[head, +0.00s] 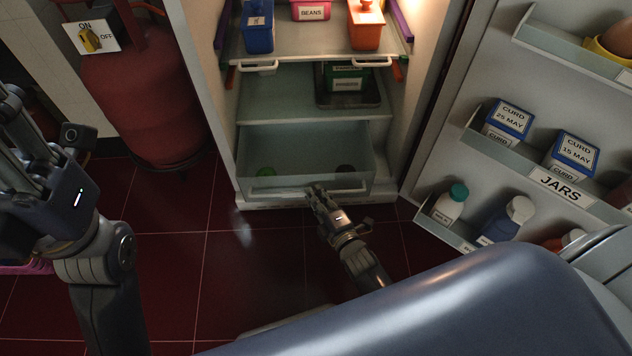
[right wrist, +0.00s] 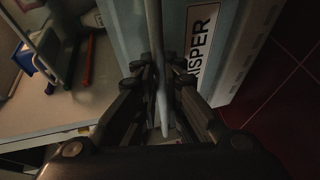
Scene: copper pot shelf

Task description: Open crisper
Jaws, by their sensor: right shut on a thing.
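The crisper (head: 350,183) is the clear drawer at the bottom of the open fridge (head: 195,70). Green and dark round items show dimly inside it. My right gripper (head: 318,190) is at the middle of the crisper's front, shut on its handle. In the right wrist view, its fingers close around the thin pale handle bar (right wrist: 156,35), and the label ending in "ISPER" (right wrist: 200,45) is beside it, partly hidden by the fingers. My left gripper (head: 18,110) is at the far left, away from the fridge; its fingertips are not clear.
The open fridge door (head: 470,60) on the right holds curd boxes (head: 508,120) and bottles (head: 450,204). Shelves above the crisper hold a blue container (head: 258,28) and other containers. A red gas cylinder (head: 140,95) stands left. Dark red floor (head: 250,265) is clear before the fridge.

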